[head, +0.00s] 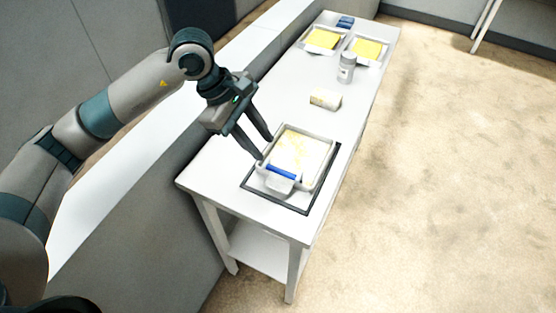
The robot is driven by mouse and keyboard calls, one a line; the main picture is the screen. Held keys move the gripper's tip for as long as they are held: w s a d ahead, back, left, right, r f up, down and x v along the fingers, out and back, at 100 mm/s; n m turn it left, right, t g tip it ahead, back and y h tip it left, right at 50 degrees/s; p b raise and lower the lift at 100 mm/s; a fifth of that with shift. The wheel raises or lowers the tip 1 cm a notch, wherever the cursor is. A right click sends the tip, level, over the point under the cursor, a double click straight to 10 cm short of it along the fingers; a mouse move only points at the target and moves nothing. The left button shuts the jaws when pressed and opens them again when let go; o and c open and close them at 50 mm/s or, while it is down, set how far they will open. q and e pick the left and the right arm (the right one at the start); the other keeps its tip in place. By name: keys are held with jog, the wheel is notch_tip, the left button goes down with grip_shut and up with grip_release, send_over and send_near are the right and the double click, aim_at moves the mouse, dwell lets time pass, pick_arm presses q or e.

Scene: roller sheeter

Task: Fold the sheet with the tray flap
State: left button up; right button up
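The white tray (326,172) stands on a dark-outlined mat (310,205) at the near end of the white table. A pale yellow sheet (300,152) lies in the tray. At the tray's near side is a blue bar (281,172) with a white tab (279,184) below it; I cannot tell for sure which part is the flap. My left gripper (265,148) is open, its two dark fingers apart. It points down at the tray's left side, with one fingertip close to the left rim; contact is unclear. My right gripper is not in view.
A small pale roll or block (325,99) lies mid-table, with a grey-white jar (346,67) beyond it. Two trays with yellow contents, the left one (322,40) and the right one (367,49), stand at the far end near a blue object (345,22). A low wall runs along the table's left side.

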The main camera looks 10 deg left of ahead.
aim_at(282, 171)
pick_arm(q)
jog(key=p+x, duration=0.3)
jog(key=x, duration=0.5)
jog(key=shift+d+f, duration=0.15)
jog(key=shift+x, duration=0.75)
grip_shut()
